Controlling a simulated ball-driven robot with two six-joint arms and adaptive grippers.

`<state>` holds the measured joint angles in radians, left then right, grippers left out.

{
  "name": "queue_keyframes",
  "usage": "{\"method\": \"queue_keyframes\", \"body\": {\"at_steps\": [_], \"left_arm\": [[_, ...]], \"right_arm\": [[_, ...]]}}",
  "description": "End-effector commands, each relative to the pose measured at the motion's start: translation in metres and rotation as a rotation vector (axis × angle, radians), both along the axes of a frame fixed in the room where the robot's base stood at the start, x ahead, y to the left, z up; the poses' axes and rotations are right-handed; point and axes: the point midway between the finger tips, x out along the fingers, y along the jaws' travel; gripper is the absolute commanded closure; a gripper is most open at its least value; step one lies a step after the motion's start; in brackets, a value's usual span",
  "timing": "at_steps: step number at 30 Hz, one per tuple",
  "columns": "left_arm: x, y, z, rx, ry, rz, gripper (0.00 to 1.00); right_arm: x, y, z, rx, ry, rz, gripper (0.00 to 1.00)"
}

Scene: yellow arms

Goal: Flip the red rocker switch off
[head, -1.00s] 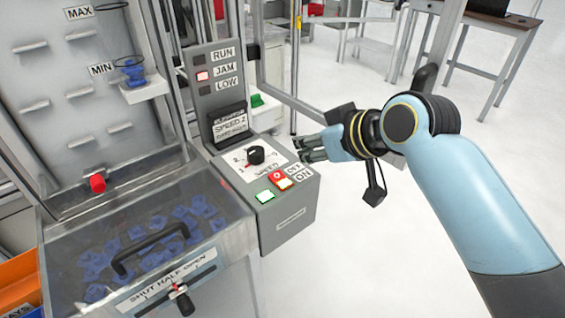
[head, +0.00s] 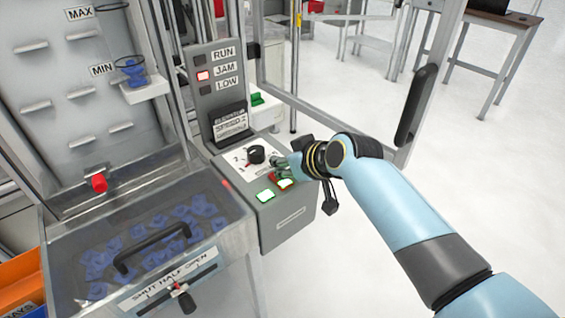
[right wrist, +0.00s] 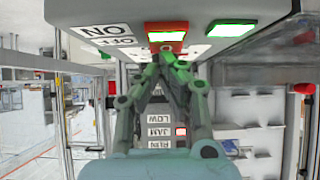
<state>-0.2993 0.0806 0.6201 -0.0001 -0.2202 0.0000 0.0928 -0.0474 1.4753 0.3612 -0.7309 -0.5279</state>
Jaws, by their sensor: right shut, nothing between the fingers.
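The red rocker switch (head: 276,178) is on the sloped grey control box (head: 290,217), partly hidden by my right gripper in the head view. In the right wrist view the red switch (right wrist: 166,36) is straight ahead, with a bright lit face, beside the ON and OFF labels (right wrist: 108,34). My right gripper (head: 277,165) is shut and empty. Its fingertips (right wrist: 163,58) are very close to the switch's edge; I cannot tell whether they touch it. My left gripper is not in view.
A lit green button (head: 265,196) sits beside the switch. A black speed knob (head: 256,154) is just behind. A status panel (head: 214,77) shows the JAM light red. A clear-lidded bin (head: 150,240) of blue parts is left; open floor is right.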

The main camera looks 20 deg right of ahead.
Motion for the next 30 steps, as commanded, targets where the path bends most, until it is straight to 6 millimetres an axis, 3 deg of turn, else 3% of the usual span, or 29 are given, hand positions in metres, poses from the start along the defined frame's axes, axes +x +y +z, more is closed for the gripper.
{"method": "queue_keyframes", "body": {"at_steps": [14, 30], "left_arm": [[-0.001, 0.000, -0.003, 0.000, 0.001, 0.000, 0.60], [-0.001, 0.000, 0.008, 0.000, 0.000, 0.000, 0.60]], "right_arm": [[0.002, 0.001, -0.007, -0.001, 0.002, 0.001, 1.00], [-0.014, -0.005, -0.007, -0.002, 0.006, 0.001, 1.00]]}}
